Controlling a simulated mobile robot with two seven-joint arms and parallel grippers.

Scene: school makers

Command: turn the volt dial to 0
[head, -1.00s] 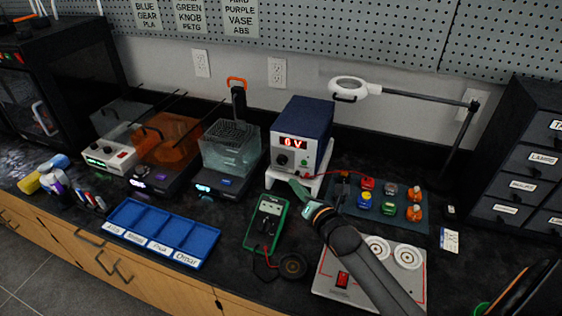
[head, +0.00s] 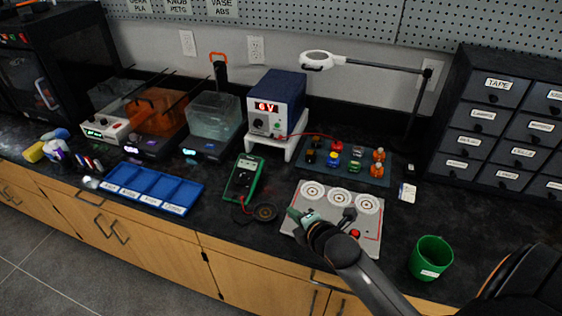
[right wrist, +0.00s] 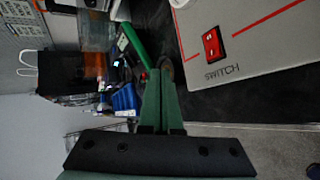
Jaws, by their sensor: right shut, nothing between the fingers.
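The power supply (head: 278,88), a blue box with a white front, stands on a white stand against the wall. Its volt dial (head: 258,124) is a dark round knob under the display (head: 266,106). The red display seems to read 0 V, but the digit is small and blurred. The dial's pointer is too small to read. My right gripper (head: 294,214) is over the left edge of the grey switch board, in front of and well apart from the dial. Its green fingers (right wrist: 163,100) are shut and empty in the right wrist view. My left gripper is not in view.
The grey switch board (head: 300,236) lies below my right gripper. The green multimeter (head: 243,178) and blue tray (head: 150,190) are to its left. A mat (head: 373,178) with coloured parts lies behind. A green cup (head: 430,257) stands right. Bare counter lies between cup and board.

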